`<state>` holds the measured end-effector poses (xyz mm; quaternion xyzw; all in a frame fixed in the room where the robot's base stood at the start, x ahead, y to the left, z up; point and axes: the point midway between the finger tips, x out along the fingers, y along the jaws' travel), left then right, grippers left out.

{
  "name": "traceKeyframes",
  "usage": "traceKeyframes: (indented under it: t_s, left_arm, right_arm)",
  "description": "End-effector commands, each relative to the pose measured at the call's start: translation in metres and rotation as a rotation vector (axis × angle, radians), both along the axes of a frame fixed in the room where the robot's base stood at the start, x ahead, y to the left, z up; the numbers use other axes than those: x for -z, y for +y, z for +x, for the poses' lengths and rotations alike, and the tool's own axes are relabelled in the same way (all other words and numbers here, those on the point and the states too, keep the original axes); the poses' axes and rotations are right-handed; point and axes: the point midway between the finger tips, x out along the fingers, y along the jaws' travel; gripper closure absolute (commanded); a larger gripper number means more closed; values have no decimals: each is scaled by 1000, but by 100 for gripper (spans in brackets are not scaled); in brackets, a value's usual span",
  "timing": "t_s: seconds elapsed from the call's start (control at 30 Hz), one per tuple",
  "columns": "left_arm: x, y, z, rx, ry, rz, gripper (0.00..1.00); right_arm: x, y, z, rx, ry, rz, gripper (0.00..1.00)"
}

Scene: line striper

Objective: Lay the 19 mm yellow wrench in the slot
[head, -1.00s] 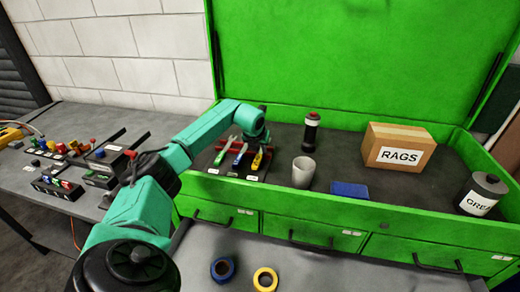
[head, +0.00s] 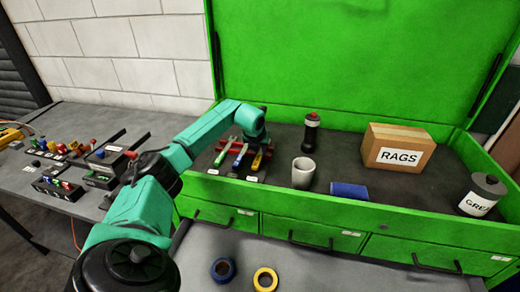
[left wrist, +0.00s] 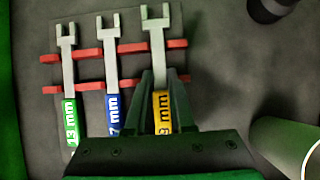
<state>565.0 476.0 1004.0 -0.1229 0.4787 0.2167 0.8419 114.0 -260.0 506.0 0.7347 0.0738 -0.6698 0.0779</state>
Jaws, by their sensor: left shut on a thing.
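The yellow wrench (left wrist: 157,55) has a grey open-end head and a yellow label reading "9 mm", its first digit hidden. My left gripper (left wrist: 160,92) is shut on it near the label. The wrench lies across the two red rails of the rack (left wrist: 88,85), in line with the rightmost place; I cannot tell whether it rests there or is just above. Left of it, a blue wrench (left wrist: 111,65) and a green 13 mm wrench (left wrist: 68,65) lie in the rack. In the head view the yellow wrench (head: 257,160) is partly under my left gripper (head: 262,146).
A grey cup (head: 303,172) stands right of the rack, with a dark red-topped cylinder (head: 311,133) behind. The green chest's front edge (head: 230,196) runs before the rack.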

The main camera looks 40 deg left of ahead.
Motion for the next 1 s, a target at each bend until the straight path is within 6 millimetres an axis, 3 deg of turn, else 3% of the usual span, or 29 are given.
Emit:
traceKeyframes:
  t_s: [0.47,0.5,0.57,0.8,0.87,1.0]
  left_arm:
    - [-8,-1,-2,1,9,-2,100]
    - [-8,-1,-1,1,8,-1,67]
    - [-8,-1,-1,1,7,-1,44]
    - [-9,-1,-1,0,5,-1,43]
    - [-9,-1,-1,0,6,-1,23]
    - [-9,0,-1,0,5,-1,23]
  right_arm:
    - [-8,0,0,0,0,0,50]
    - [-8,0,0,0,0,0,50]
    - [-8,0,0,0,0,0,50]
    - [-8,0,0,0,0,0,50]
    - [-8,0,0,0,0,0,50]
    - [-8,0,0,0,0,0,50]
